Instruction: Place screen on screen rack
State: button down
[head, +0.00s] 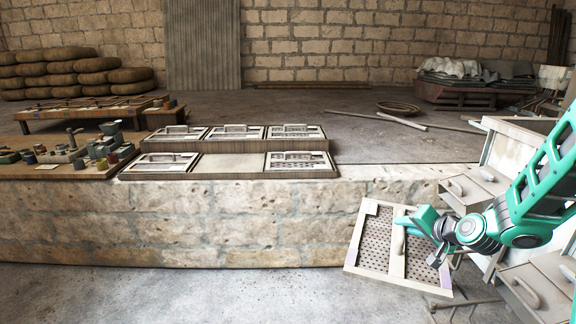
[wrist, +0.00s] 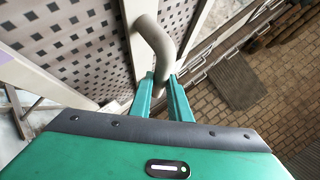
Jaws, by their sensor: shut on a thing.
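The screen (head: 375,252) is a perforated panel with a pale frame and a bar across its middle. It hangs tilted in front of the stone ledge. My gripper (head: 406,222) is shut on the screen's handle. In the wrist view, the fingers (wrist: 165,97) close around the curved grey handle (wrist: 152,38), with the screen's perforated face (wrist: 75,50) behind. The screen rack, apparently the wooden stepped rack (head: 228,164) on the ledge at centre left, holds several framed screens with handles. Its front row has an empty middle place between two screens.
The stone ledge (head: 200,225) runs across the view, with clear floor before it. A work surface with tools and pots (head: 65,168) adjoins the rack at left. A pale cabinet with handled drawers (head: 475,185) stands close to my arm at right.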

aim_at(229, 163)
jog(key=u, duration=0.25)
jog(key=i, duration=1.75)
jog(key=u, duration=0.7)
jog(key=i, duration=0.9)
jog(key=u, duration=0.6)
jog(key=i, duration=1)
jog(key=u, duration=0.3)
